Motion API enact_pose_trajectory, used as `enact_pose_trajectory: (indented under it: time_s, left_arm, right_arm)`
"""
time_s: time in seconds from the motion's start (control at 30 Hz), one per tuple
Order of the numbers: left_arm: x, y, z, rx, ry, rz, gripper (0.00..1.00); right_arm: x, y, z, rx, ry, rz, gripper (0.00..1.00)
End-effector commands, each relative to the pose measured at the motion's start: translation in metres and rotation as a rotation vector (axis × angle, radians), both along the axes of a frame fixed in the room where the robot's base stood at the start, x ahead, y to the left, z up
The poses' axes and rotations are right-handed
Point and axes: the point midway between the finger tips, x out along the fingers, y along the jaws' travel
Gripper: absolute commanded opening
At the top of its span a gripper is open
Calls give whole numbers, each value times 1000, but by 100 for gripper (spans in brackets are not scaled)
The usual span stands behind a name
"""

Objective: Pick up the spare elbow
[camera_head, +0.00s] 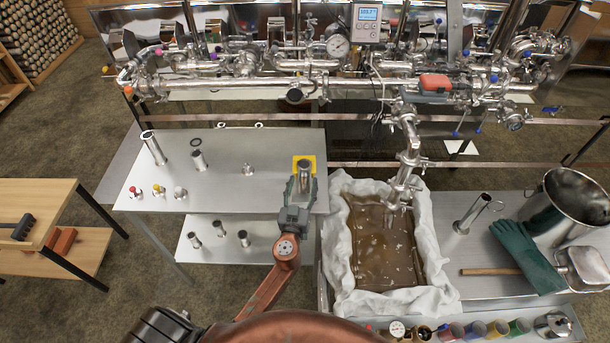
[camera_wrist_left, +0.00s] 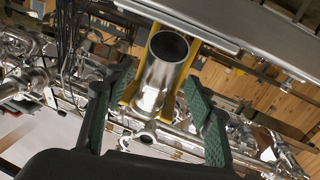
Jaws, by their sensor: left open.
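A shiny steel tube piece, apparently the spare elbow (camera_head: 304,168), stands at the yellow square (camera_head: 313,160) near the right edge of the upper steel shelf. My left gripper (camera_head: 302,184) is right at it, its green fingers open on either side. In the left wrist view the elbow's round open end (camera_wrist_left: 170,46) faces the camera, and its body lies between the open fingers of the left gripper (camera_wrist_left: 160,85). I cannot tell if either finger touches it. Its lower part is partly hidden. My right gripper is not in view.
Steel tubes and small fittings (camera_head: 198,160) stand left on the shelf (camera_head: 230,183); more stand on the lower shelf. A cloth-lined pan (camera_head: 434,250) of brown liquid is close on the right. Pipework with a gauge (camera_head: 337,46) runs behind.

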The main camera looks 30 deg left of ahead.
Motion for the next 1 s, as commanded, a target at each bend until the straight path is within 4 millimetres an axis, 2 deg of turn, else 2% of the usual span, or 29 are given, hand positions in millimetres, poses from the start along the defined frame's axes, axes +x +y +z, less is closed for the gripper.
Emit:
enact_pose_trajectory:
  time_s: [0.1,0.2,0.4,0.5,1.0]
  left_arm:
    - [19,5,4,4,-2,-1,50]
    - [28,7,2,1,-1,-1,50]
    - [32,7,1,0,0,-2,50]
    - [33,7,1,0,0,-4,49]
    - [32,7,1,0,0,-4,14]
  right_arm:
    - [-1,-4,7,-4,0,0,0]
    - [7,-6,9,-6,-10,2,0]
    - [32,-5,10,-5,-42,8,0]
    - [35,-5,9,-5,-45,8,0]
    - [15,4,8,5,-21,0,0]
